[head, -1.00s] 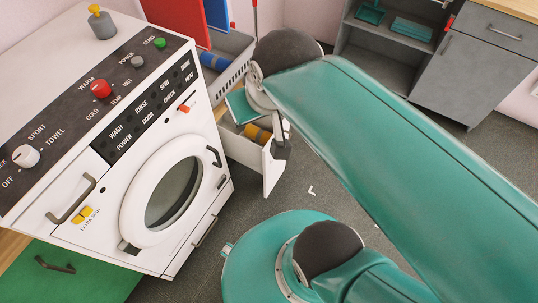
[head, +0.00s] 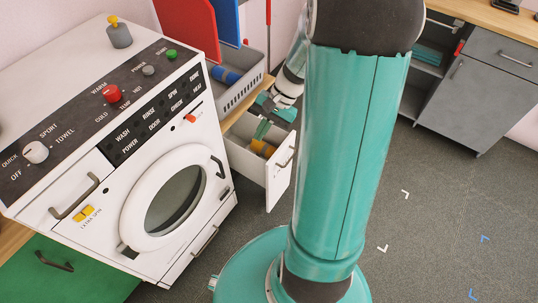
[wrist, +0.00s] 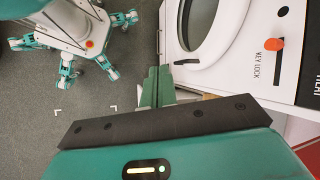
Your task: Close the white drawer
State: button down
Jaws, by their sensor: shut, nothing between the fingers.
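The white drawer (head: 281,178) stands pulled out to the right of the washing machine, with a dark handle on its front panel. Orange-yellow items (head: 262,147) lie inside it. My gripper (head: 262,132) is above the open drawer, behind its front panel, fingers pointing down. In the wrist view the green fingers (wrist: 157,72) are together and hold nothing. I cannot tell whether they touch the drawer. My arm hides part of the space behind the drawer.
The white washing machine (head: 120,165) stands left of the drawer. A grey basket (head: 237,92) with a blue item is above and behind it. A grey cabinet (head: 475,90) stands at the right. The floor in front of the cabinet is clear.

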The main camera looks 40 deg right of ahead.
jog(key=s+d+f+m+t+y, duration=0.1)
jog(key=d+f+m+t+y, duration=0.15)
jog(key=d+f+m, duration=0.4)
jog(key=s+d+f+m+t+y, duration=0.2)
jog(key=d+f+t, duration=0.1)
jog(key=f, duration=0.7)
jog(key=m+t+h, duration=0.5)
jog(key=m+t, duration=0.6)
jog(key=m, duration=0.2)
send_near(270, 165)
jog(key=x, duration=0.7)
jog(key=shift+d, duration=0.1)
jog(key=shift+w, duration=0.1)
